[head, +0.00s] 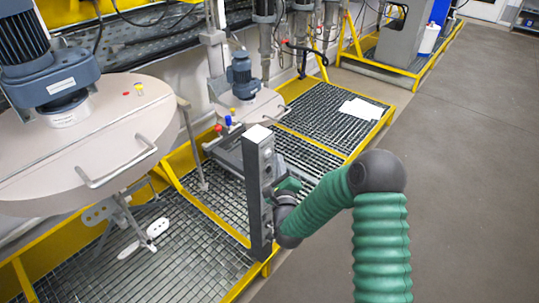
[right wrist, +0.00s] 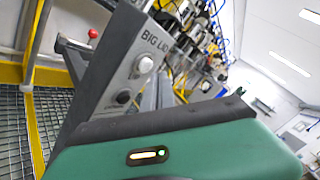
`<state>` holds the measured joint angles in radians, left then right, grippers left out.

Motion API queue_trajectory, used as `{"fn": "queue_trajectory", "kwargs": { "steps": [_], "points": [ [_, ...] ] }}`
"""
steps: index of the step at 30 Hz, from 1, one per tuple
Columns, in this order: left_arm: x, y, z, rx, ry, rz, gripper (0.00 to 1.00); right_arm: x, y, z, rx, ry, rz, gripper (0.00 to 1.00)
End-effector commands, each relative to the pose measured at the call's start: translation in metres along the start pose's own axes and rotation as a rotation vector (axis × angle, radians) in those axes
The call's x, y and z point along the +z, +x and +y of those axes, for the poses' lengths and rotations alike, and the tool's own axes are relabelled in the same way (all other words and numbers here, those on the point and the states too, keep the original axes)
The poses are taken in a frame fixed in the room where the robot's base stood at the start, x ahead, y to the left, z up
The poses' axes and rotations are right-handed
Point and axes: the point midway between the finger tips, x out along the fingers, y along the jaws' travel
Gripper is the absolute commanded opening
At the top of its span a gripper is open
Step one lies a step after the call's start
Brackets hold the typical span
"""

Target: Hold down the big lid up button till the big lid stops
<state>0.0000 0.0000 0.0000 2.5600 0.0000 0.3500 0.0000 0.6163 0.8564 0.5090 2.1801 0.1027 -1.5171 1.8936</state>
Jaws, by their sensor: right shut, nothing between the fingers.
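The big lid (head: 75,140) is a broad round beige disc at the left of the head view, with a blue-grey motor and a bar handle on it. A grey control post (head: 258,185) stands right of it. In the right wrist view the post's panel (right wrist: 135,75) reads "BIG LID", with a dark round button (right wrist: 123,97) and a paler round button (right wrist: 140,64) above. My right gripper (head: 287,188) is shut and empty, close to the post's right face. I cannot tell whether it touches a button. Its green body (right wrist: 180,150) hides the panel's lower part. My left gripper is out of view.
A smaller lid (head: 250,106) with a blue motor stands behind the post. Yellow frames and rails (head: 205,215) edge the metal grating (head: 195,245). A white sheet (head: 361,110) lies on the grating at the back. The grey floor (head: 465,170) at right is clear.

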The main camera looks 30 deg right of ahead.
Motion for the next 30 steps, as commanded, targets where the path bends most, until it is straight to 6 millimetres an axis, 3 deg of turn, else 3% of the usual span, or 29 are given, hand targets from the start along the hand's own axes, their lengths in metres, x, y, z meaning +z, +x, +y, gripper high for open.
{"fn": "queue_trajectory", "kwargs": {
  "steps": [30],
  "points": [
    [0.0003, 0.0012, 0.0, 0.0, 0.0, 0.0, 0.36, 0.0057, 0.0049, 0.0032, 0.001, 0.0, 0.0, 0.0]
  ]
}}
